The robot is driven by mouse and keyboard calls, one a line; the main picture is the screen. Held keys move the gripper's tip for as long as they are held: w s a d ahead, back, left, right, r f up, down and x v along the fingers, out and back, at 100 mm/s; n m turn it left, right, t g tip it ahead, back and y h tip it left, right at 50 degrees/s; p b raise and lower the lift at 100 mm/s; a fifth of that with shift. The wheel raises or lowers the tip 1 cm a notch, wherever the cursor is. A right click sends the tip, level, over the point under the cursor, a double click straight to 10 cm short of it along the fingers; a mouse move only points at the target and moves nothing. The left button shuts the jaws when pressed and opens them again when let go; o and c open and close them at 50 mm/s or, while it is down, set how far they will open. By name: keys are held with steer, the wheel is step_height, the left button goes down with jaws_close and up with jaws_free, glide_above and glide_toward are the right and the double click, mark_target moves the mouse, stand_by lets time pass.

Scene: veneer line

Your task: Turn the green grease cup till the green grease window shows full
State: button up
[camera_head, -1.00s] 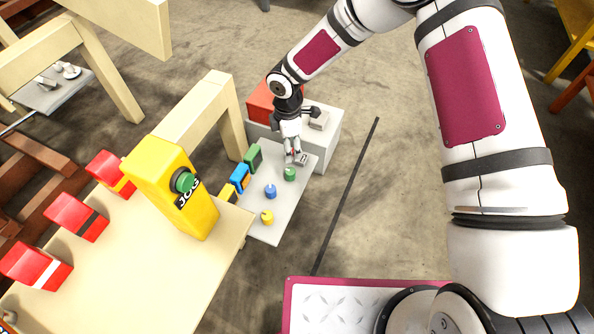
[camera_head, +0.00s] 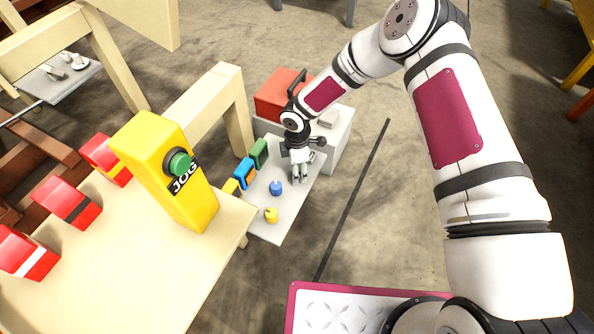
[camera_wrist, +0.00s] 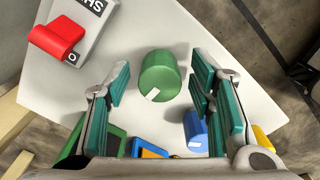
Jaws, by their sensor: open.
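The green grease cup (camera_wrist: 160,76) is a round green knob with a white mark, on the pale plate (camera_wrist: 262,112). In the wrist view it lies between the two open fingers of my gripper (camera_wrist: 160,95), with a gap on each side. In the head view my gripper (camera_head: 299,174) is over the cup's place and hides most or all of it. The green housing (camera_head: 258,152) stands at the plate's left edge; its window face cannot be read. A green block (camera_wrist: 112,140) shows partly behind the left finger in the wrist view.
A blue cup (camera_head: 276,188) and a yellow cup (camera_head: 271,215) stand near on the same plate, with blue (camera_head: 244,174) and yellow (camera_head: 231,187) housings. A grey box with a red lever (camera_wrist: 56,38) is close by. A yellow JOG post (camera_head: 165,170) stands on the bench.

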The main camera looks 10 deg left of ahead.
steer(key=shift+f, duration=0.15)
steer(key=shift+c, duration=0.3)
steer(key=c, duration=1.1)
steer(key=shift+m, duration=0.3)
steer(key=shift+m+b, duration=0.6)
steer(key=shift+m, duration=2)
steer(key=o, duration=1.2)
steer(key=shift+c, duration=0.2)
